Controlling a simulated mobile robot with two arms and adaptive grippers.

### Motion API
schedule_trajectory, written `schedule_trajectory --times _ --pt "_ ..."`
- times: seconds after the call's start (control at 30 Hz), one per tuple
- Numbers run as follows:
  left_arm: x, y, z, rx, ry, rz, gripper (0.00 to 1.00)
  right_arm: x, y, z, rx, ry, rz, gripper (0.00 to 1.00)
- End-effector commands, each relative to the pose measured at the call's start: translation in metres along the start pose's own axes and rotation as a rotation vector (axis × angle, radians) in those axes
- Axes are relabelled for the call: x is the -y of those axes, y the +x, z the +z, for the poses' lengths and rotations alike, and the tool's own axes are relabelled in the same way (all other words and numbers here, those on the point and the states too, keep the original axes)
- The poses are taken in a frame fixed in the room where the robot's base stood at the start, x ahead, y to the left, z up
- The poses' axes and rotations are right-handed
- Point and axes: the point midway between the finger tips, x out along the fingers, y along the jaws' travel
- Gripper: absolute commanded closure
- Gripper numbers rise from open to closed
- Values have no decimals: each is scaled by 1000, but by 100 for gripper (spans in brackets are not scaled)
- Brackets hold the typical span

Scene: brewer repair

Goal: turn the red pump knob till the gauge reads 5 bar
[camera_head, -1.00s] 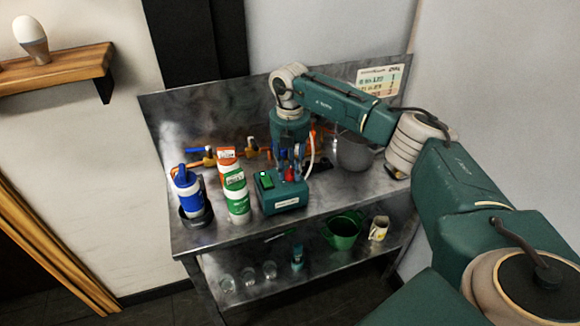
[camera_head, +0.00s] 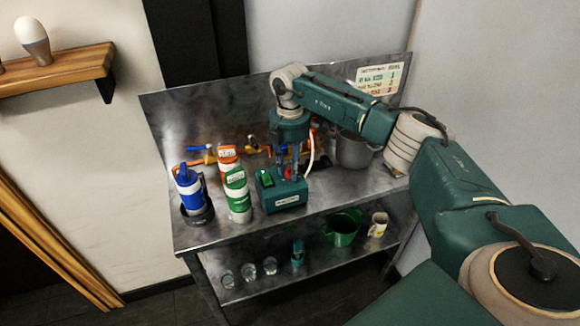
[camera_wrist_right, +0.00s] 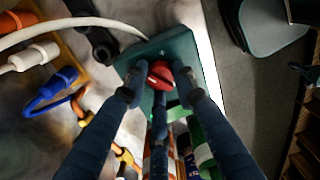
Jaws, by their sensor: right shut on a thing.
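The teal pump box (camera_head: 284,198) stands on the steel table, with a green switch (camera_head: 266,179) on top at its left. My left gripper is not in view.
Pipes with blue and yellow valves (camera_head: 209,156) run behind. A grey pot (camera_head: 353,152) stands right. The lower shelf holds glasses, a green bucket (camera_head: 341,230) and a mug (camera_head: 378,225).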

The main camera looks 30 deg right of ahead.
Motion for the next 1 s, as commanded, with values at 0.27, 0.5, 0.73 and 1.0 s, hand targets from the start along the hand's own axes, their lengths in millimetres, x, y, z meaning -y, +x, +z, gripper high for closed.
schedule_trajectory --times 0.27,0.5,0.73,1.0 --pt "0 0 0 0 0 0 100 -3 -4 1 -1 1 11 99" --pt "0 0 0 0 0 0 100 -2 -2 0 -1 0 6 54" --pt "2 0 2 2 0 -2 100 -1 -6 0 -1 -1 5 54" --pt "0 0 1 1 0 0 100 -2 -55 0 -2 -1 9 54"
